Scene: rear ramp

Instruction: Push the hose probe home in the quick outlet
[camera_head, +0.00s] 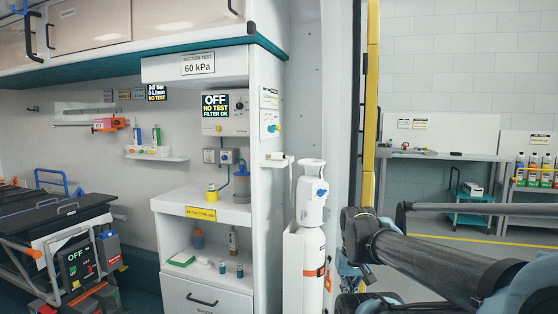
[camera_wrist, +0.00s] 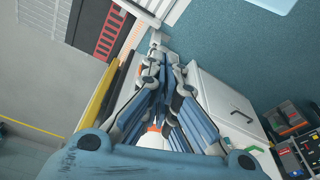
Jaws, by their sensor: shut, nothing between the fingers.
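My gripper (camera_wrist: 165,72) is in the wrist view, its fingers together and empty, pointing toward the ambulance's rear. In the head view my arm fills the lower right; the gripper itself does not show. On the interior wall, in the head view, sits a pair of small outlet plates (camera_head: 218,156), one with a blue round fitting. A thin teal hose (camera_head: 227,182) runs down near them toward the counter. I cannot tell for sure which fitting is the quick outlet, or see the hose probe's end or how deep it sits.
A white gas cylinder (camera_head: 303,262) stands at the cabinet's right end. The white cabinet (camera_head: 203,290) has a shelf of bottles and a counter. A stretcher (camera_head: 70,215) is at left. A yellow post (camera_head: 371,90) edges the rear opening. A workbench (camera_head: 440,155) stands beyond.

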